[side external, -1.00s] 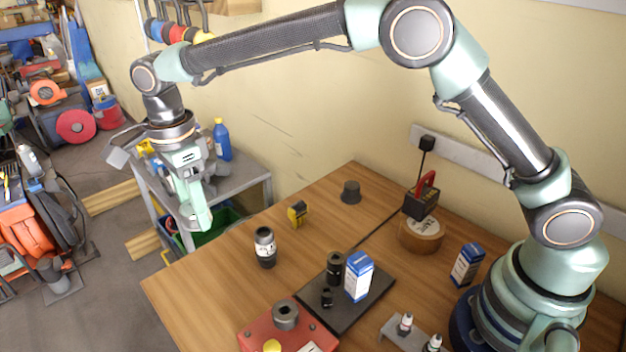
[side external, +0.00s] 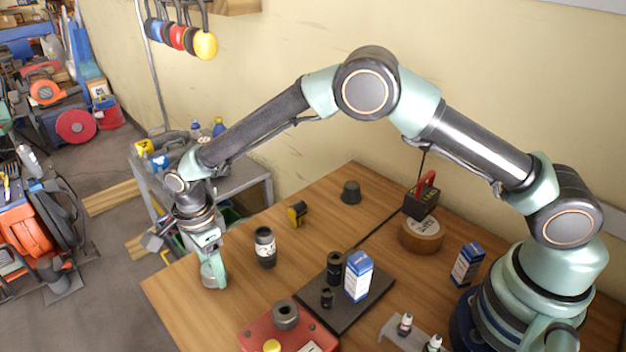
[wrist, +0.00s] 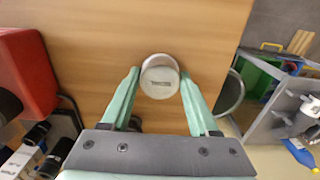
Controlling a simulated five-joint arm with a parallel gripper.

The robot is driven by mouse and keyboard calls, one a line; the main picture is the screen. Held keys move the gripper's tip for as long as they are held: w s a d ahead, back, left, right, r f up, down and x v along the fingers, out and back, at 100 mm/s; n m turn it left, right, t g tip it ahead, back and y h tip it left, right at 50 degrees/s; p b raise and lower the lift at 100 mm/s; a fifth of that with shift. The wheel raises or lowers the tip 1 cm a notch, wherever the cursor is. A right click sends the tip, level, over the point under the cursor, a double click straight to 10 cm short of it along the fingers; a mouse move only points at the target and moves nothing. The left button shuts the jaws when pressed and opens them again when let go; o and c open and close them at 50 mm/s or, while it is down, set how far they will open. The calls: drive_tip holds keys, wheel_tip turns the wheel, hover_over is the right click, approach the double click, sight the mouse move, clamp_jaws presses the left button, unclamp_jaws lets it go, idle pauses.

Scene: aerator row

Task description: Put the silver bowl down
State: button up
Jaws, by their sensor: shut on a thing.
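The silver bowl (wrist: 160,62) shows in the wrist view as a small round silver piece with a dark mark at its middle. My gripper (wrist: 160,76) is shut on it, with one green finger at each side. In the side view the bowl (side external: 214,276) is low between the fingers of my gripper (side external: 213,266), near the left edge of the wooden table (side external: 190,310). The fingers partly cover it there. Its underside is hidden, so I cannot tell whether it touches the table.
A dark jar with a white label (side external: 265,247) stands just right of my gripper. A yellow and black item (side external: 297,213) is behind it. The table's front left is clear.

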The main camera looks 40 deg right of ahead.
drive_tip(key=shift+f, duration=0.15)
drive_tip(key=o, duration=1.4)
drive_tip(key=shift+c, duration=0.2)
wheel_tip(320, 180, up, 12)
drive_tip(key=d+r+n+t, duration=0.1)
drive_tip(key=d+r+n, duration=0.3)
drive_tip(key=d+r, duration=0.35)
drive_tip(key=s+d+r+n+t, duration=0.2)
drive_tip(key=s+d+r+n, duration=0.25)
drive_tip(key=d, duration=0.25)
drive_tip(key=s+d+r+n+t, duration=0.1)
drive_tip(key=s+d+r+n, duration=0.3)
drive_tip(key=d, duration=0.3)
drive_tip(key=s+d+f+n+t, duration=0.1)
drive_tip(key=s+d+f+n, duration=0.2)
drive_tip(key=s+d+n, duration=0.2)
drive_tip(key=s+d, duration=0.1)
drive_tip(key=s, duration=0.2)
drive_tip(key=shift+f+t, duration=0.2)
drive_tip(key=shift+t, duration=0.1)
